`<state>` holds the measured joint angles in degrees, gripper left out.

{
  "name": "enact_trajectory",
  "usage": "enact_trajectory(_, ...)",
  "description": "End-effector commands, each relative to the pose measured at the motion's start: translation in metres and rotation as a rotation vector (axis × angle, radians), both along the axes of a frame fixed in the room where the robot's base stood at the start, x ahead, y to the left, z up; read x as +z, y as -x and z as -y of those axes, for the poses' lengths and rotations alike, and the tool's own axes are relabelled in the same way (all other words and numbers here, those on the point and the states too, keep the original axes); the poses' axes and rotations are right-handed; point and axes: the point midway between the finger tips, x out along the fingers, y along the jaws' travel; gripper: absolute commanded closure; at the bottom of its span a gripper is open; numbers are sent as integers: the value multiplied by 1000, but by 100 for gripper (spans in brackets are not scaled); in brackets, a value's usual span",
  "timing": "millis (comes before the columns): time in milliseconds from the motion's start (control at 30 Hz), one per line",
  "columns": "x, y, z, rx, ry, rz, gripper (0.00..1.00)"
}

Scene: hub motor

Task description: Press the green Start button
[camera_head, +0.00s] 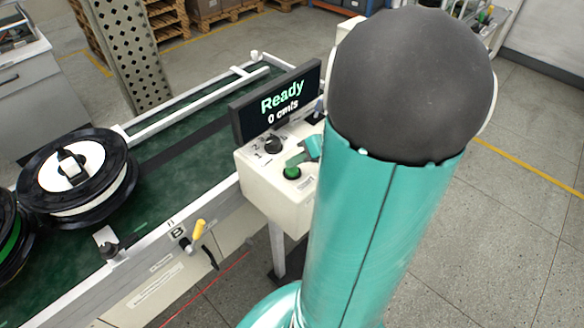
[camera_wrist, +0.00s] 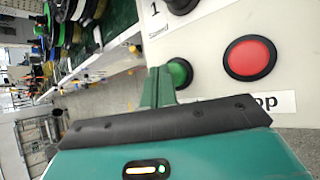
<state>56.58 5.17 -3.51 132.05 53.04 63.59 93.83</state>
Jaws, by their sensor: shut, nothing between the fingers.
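The green Start button (camera_head: 292,172) is on the top of a cream control box (camera_head: 262,190) beside the conveyor. In the wrist view the green button (camera_wrist: 180,72) shows just beyond my gripper's fingertips. My gripper (camera_wrist: 160,76) is shut and empty, and its teal fingers cover the button's left side there. In the head view my gripper's tip (camera_head: 303,158) shows right by the button, while my teal arm hides the rest of it. I cannot tell whether the fingertips touch the button. The display (camera_head: 280,103) reads "Ready" and "0 cm/s".
A red button (camera_wrist: 250,57) is close to the right of the green one in the wrist view. A black knob (camera_head: 272,146) is on the box too. Spools (camera_head: 80,205) lie on the green conveyor (camera_head: 190,180). A perforated post (camera_head: 125,50) stands behind.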

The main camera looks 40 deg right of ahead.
Motion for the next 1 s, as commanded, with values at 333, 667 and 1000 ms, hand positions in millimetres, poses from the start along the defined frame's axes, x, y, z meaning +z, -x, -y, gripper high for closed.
enact_trajectory(333, -1, 0, 0, 0, 1, 0, 100)
enact_trajectory(667, -4, 0, 0, 0, 1, 0, 100)
enact_trajectory(1000, -8, 0, 0, 0, 1, 0, 100)
